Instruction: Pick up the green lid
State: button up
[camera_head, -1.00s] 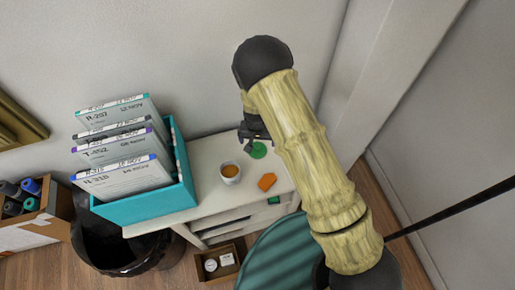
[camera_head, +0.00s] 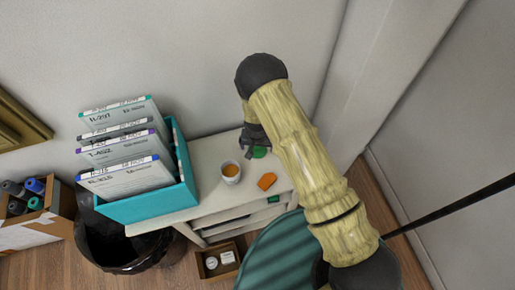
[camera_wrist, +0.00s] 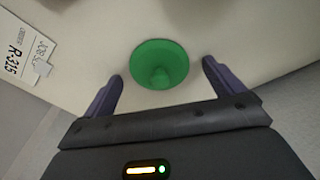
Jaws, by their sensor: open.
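The green lid (camera_wrist: 160,62) is a round disc with a small knob and lies on the white cabinet top. In the wrist view it sits between and just beyond the two purple fingers of my gripper (camera_wrist: 161,85), which is open and empty. In the head view the green lid (camera_head: 260,152) shows only in part, beneath my gripper (camera_head: 257,140), which hides some of it. I cannot tell the exact height of the fingers above the top.
A white cup (camera_head: 230,172) with orange-brown contents and an orange block (camera_head: 267,181) stand on the cabinet top (camera_head: 208,163) near the lid. A teal box (camera_head: 150,207) of labelled cases stands at the left. The wall (camera_head: 200,60) is close behind.

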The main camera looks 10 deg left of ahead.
jog(key=shift+c, duration=0.4)
jog(key=c, duration=1)
jog(key=shift+o, duration=0.2)
notch_tip(320, 180, up, 10)
jog(key=b, duration=0.2)
